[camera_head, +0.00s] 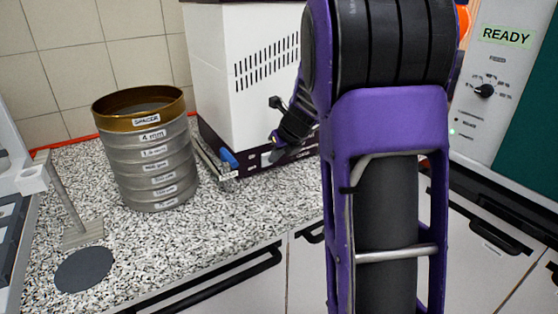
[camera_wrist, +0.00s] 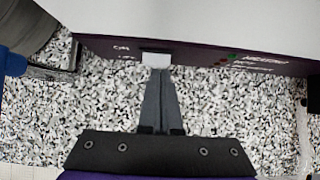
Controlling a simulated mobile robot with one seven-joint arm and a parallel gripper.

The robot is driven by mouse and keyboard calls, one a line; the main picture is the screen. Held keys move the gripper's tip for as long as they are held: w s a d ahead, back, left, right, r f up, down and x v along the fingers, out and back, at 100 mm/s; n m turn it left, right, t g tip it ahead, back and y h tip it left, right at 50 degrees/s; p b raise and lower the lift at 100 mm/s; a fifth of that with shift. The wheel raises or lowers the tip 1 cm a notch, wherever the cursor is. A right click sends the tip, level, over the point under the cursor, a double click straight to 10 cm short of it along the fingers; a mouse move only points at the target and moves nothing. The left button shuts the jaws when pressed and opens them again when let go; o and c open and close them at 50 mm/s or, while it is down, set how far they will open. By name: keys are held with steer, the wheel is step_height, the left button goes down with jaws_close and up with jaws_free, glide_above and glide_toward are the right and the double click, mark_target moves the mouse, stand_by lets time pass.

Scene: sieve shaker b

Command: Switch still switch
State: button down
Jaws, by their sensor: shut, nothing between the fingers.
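The still is a white vented box (camera_head: 240,65) on a dark purple base (camera_head: 290,178), behind and left of my arm in the head view. In the wrist view a pale rectangular switch (camera_wrist: 156,59) sits on the base's dark front, beside small white lettering that seems to read ON. My gripper (camera_wrist: 159,72) is shut and empty, its fingertips right at the switch's lower edge. I cannot tell whether they touch it. In the head view my gripper (camera_head: 276,153) is by the front of the base, and the switch's position is unclear.
A sieve stack (camera_head: 155,165) with a brass top stands left of the still. A blue-handled item (camera_head: 228,158) lies between them. A dark disc (camera_head: 84,270) lies on the speckled counter (camera_head: 240,215). A panel reading READY (camera_head: 507,36) is at right.

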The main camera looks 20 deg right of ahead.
steer(key=shift+r, duration=0.1)
steer(key=p, duration=0.2)
steer(key=shift+w+r+p, duration=0.15)
steer(key=shift+r+p, duration=0.15)
steer(key=shift+p, duration=0.1)
steer(key=shift+w+a+r+g+p, duration=0.15)
steer(key=shift+g+p, duration=0.25)
steer(key=shift+p, duration=0.85)
steer(key=shift+w+f, duration=0.15)
steer(key=shift+f, duration=0.25)
steer(key=shift+r, duration=0.2)
steer(key=shift+r+p, duration=0.7)
steer(key=shift+p, duration=0.25)
steer(key=shift+f, duration=0.1)
